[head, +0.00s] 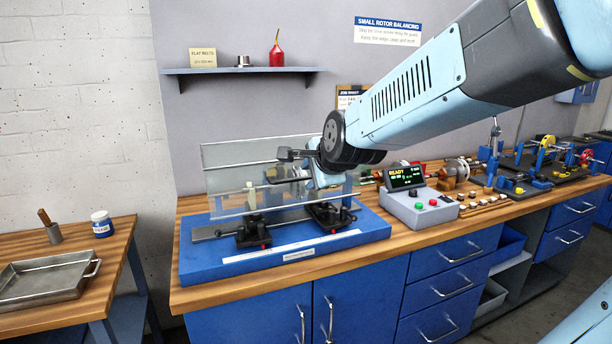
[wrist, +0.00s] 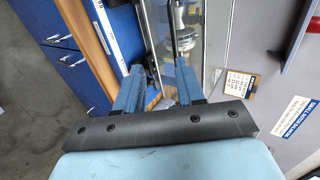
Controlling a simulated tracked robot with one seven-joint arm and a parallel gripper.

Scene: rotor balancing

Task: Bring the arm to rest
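My arm (head: 415,90) reaches in from the upper right. My gripper (head: 284,167) is over the blue balancing stand, beside its clear guard. The overlap makes its distance from the guard hard to judge. In the wrist view the two fingers of my gripper (wrist: 158,40) stand apart with an open gap, and nothing is seen held between them.
The blue balancing stand (head: 215,265) carries a clear guard (head: 232,157) and black supports with red knobs. A control box (head: 418,208) reading READY stands to its right. A shelf (head: 230,71) is behind; a metal tray (head: 45,278) lies on the left table.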

